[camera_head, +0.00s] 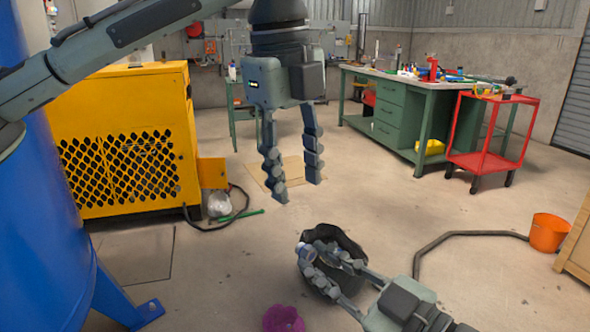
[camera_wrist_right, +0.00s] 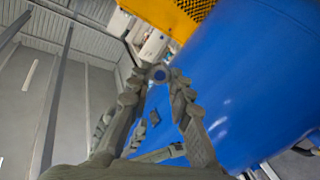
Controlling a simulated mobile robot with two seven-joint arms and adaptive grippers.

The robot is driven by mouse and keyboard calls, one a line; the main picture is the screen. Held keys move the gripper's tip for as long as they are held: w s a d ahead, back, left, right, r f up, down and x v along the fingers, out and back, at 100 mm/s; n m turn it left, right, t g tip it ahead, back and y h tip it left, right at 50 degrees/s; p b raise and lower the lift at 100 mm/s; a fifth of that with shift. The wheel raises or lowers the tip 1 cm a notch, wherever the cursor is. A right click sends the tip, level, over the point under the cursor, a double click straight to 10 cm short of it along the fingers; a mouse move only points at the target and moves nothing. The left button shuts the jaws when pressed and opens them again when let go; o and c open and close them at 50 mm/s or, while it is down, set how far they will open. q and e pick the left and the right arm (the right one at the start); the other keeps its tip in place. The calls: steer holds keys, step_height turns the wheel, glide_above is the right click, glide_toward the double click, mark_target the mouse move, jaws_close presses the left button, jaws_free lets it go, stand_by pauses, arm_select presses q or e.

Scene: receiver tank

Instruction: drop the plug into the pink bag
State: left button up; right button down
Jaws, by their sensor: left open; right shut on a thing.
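The pink bag (camera_head: 283,319) shows as a small magenta bundle at the bottom edge of the head view, partly cut off. My right gripper (camera_head: 309,249) comes in from the lower right and is shut on the plug (camera_head: 302,248), a small pale and blue piece between its fingertips. The plug shows in the right wrist view as a round grey end with a blue centre (camera_wrist_right: 159,74). The plug is apart from the pink bag, farther back in the head view. My left gripper (camera_head: 296,189) hangs open and empty, fingers down, above the floor.
A black open container (camera_head: 352,247) stands behind my right gripper's fingers. A blue tank (camera_head: 45,200) with a leg fills the left. A yellow machine (camera_head: 125,95), green workbench (camera_head: 415,110), red cart (camera_head: 487,160) and orange bucket (camera_head: 547,232) stand around.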

mark_target(302, 243)
arm_select(q)
steer(key=f, duration=0.7)
steer(key=d+f, duration=0.1)
steer(key=f, duration=0.3)
steer(key=shift+w+f, duration=0.35)
steer(key=shift+w, duration=0.05)
steer(key=c, duration=0.9)
jaws_close()
arm_select(e)
steer(key=c, duration=1.3)
jaws_free()
